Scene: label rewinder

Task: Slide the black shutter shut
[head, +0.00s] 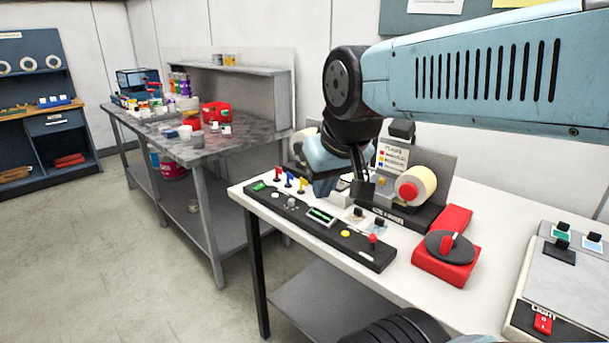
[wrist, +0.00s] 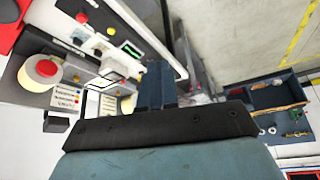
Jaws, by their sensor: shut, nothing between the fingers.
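My gripper (head: 362,190) hangs from the blue arm with its dark fingers shut and empty, above the back edge of the long black control console (head: 330,224). It also shows in the wrist view (wrist: 156,84), over the console side of the table. I cannot tell for sure which part is the black shutter. A small black plate with a black knob (head: 560,252) lies on the grey box at the far right, well apart from my gripper. Small pale plates with black knobs (head: 358,213) sit at the console, close below my gripper. Whether fingers touch anything there is unclear.
The label rewinder with its cream roll (head: 424,181) stands just right of my gripper. A red base with a black dial (head: 446,246) is right of the console. Several coloured levers (head: 289,181) stand at the console's left. A grey bench (head: 205,148) is behind left.

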